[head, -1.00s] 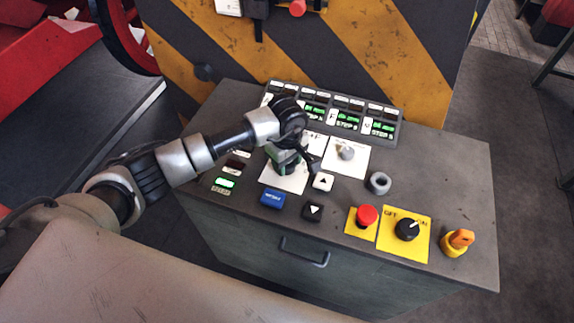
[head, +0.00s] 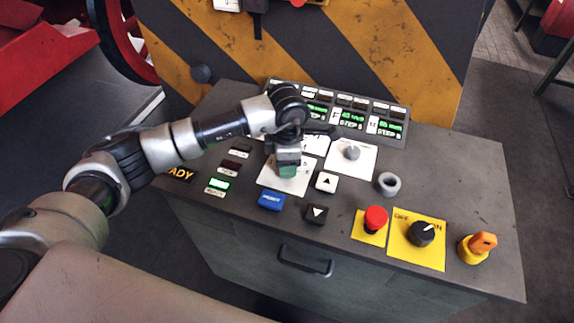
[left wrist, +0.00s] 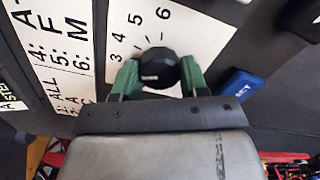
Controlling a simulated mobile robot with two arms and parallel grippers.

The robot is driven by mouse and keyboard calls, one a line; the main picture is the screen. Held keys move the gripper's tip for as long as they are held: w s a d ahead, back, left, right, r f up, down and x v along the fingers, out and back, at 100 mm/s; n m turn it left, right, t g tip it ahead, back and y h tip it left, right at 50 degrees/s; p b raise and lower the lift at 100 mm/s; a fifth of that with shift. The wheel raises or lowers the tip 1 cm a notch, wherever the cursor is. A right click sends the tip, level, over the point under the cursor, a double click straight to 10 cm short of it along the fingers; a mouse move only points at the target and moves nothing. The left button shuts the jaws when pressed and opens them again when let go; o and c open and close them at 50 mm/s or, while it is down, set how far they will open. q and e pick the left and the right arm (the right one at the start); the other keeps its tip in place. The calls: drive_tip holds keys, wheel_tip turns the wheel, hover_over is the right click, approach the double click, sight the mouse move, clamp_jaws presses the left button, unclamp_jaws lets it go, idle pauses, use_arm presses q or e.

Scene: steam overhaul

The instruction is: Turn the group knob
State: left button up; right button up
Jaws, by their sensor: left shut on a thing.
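The group knob is a black round knob with a white pointer mark (left wrist: 157,68). It sits on a white plate (left wrist: 205,27) printed with numbers, of which 3 to 6 can be read in the left wrist view. My left gripper (left wrist: 159,78) has its green fingers on both sides of the knob and is shut on it. In the head view my left gripper (head: 287,170) points down at the white plate (head: 272,185) and hides the knob. My right gripper is not in view.
Lit displays (head: 352,117) line the panel's back.

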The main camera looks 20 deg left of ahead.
use_arm(q)
drive_tip(key=n+b, duration=0.2)
drive_tip(key=n, duration=0.2)
drive_tip(key=shift+n, duration=0.3)
drive_tip(key=shift+r, duration=0.1)
idle(0.4)
drive_tip(key=o, duration=0.9)
wheel_tip(320, 180, up, 11)
drive_tip(key=shift+f+b, duration=0.15)
drive_tip(key=shift+b, duration=0.7)
